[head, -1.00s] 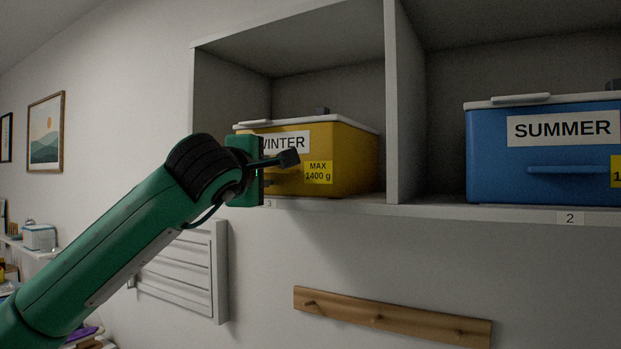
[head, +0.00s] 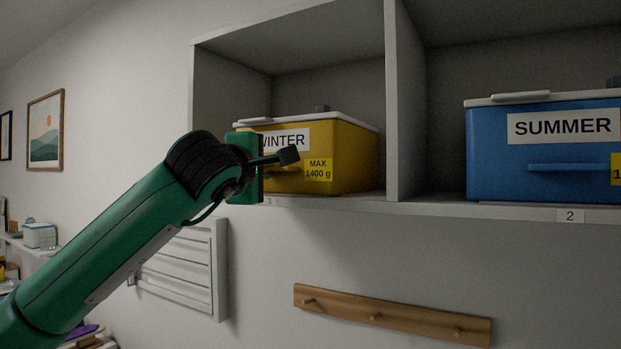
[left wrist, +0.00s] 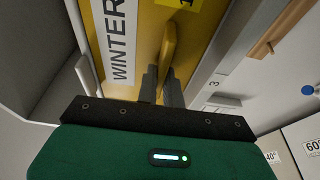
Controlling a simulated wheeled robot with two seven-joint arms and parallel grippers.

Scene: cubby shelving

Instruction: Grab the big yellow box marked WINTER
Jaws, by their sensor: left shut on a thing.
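The big yellow WINTER box (head: 345,150), with a white lid, sits in the left cubby. Its front carries the WINTER label and a yellow MAX 1400 g sticker. My left gripper (left wrist: 162,84) is at the front of the box, shut on its yellow handle (left wrist: 169,45). In the head view the green gripper body covers the box's left front edge, and the fingertips are mostly hidden. The box appears to rest on the shelf board. My right gripper is not in view.
A blue SUMMER box (head: 540,150) stands in the cubby to the right, past a grey divider (head: 404,110). Below the shelf are a wooden peg rail (head: 390,315) and a white slatted wall panel (head: 190,270). The space in front of the shelf looks clear.

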